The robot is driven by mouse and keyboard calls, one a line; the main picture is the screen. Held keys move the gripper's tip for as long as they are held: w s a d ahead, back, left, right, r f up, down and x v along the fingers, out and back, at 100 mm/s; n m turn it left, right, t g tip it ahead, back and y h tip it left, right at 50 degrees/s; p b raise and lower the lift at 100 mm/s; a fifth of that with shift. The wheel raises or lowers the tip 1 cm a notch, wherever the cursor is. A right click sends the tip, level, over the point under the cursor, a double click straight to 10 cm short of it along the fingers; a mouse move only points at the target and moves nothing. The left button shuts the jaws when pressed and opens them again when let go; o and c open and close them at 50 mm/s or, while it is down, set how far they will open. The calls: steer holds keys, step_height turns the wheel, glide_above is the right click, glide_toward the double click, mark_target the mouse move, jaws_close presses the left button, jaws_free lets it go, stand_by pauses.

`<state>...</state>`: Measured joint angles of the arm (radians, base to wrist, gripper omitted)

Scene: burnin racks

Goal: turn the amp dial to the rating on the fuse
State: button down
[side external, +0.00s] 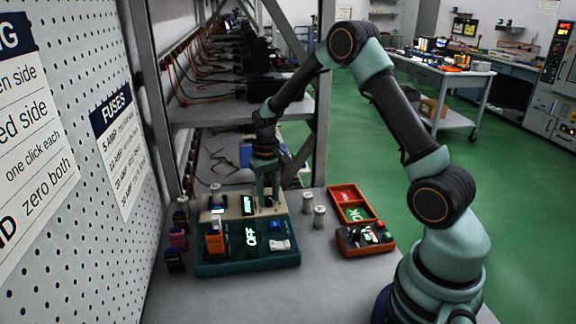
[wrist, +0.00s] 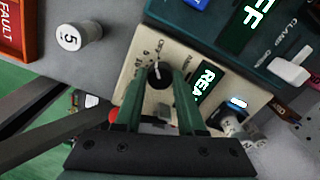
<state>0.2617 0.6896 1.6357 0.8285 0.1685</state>
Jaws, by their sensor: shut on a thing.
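The amp dial (wrist: 160,75) is a round black knob with a pale pointer mark on a cream panel (wrist: 128,80). Small scale marks curve around it, too small to read. My gripper (wrist: 162,84) has its two green fingers on either side of the dial and is shut on it. In the side view my gripper (side external: 266,203) reaches down onto the cream unit, hiding the dial. A pale cylindrical fuse (wrist: 232,124) stands at the panel's right end beside a lit blue strip; its rating is not readable. A partly hidden green display (wrist: 205,82) shows "REA".
Two pale fuses (side external: 319,216) stand right of the unit. The teal tester (side external: 216,262) reads "OFF" and has a white clamp lever (wrist: 291,69). A red tray (side external: 337,190) lies to the right; a pegboard wall (side external: 92,245) bounds the left.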

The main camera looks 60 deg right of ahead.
steer(key=n, duration=0.4)
steer(key=shift+w+a+n, duration=0.1)
steer(key=shift+a+n, duration=0.1)
steer(key=shift+n, duration=0.2)
steer(key=n, duration=0.3)
steer(key=shift+n+t, duration=0.3)
steer(key=n, duration=0.3)
steer(key=shift+n, duration=2.1)
steer(key=c, duration=0.5)
jaws_free()
steer(key=shift+d, duration=0.1)
steer(key=shift+r, duration=0.1)
